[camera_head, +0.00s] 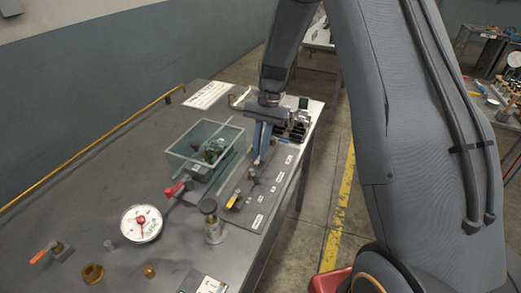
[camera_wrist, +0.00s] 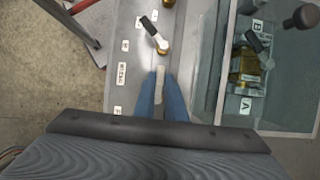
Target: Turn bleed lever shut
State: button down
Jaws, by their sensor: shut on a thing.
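My gripper (camera_head: 260,150) points down over the labelled grey panel (camera_head: 262,198) along the table's right edge. In the wrist view its blue fingers (camera_wrist: 161,80) are closed on a short pale bar (camera_wrist: 160,90). The bar may be the bleed lever; I cannot read its label well enough to be sure. Its lower part is hidden between the fingers. Just beyond, apart from the fingers, a brass fitting with a pale lever and dark tip (camera_wrist: 153,33) stands on the panel. Small white labels (camera_wrist: 121,72) run along the panel's left side.
A clear-walled bin (camera_head: 183,150) holding brass parts stands close left of my gripper. A red-handled lever (camera_head: 178,188), a dark-capped jar (camera_head: 213,228) and a round gauge (camera_head: 141,223) stand on the table nearer the camera. Black holders (camera_head: 298,128) sit behind.

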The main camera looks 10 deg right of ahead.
dwell(0.3)
jog(key=c, duration=1.8)
grip_release()
jog(key=shift+w+r, duration=0.1)
jog(key=b+v, duration=0.2)
jog(key=v, duration=0.5)
jog(key=shift+r, duration=0.3)
jog(key=s+d+n+t+h, duration=0.1)
jog(key=s+n, duration=0.1)
jog(key=s, duration=0.5)
jog(key=s+d+f+n+t, duration=0.1)
jog(key=s+n+t, duration=0.1)
jog(key=s, duration=0.4)
jog(key=s+d+n+t+h, duration=0.1)
jog(key=s+n+t, duration=0.1)
jog(key=s, duration=0.5)
jog(key=shift+s+d+f+n+h, duration=0.3)
jog(key=shift+d+f+n, duration=0.05)
jog(key=shift+n, duration=0.35)
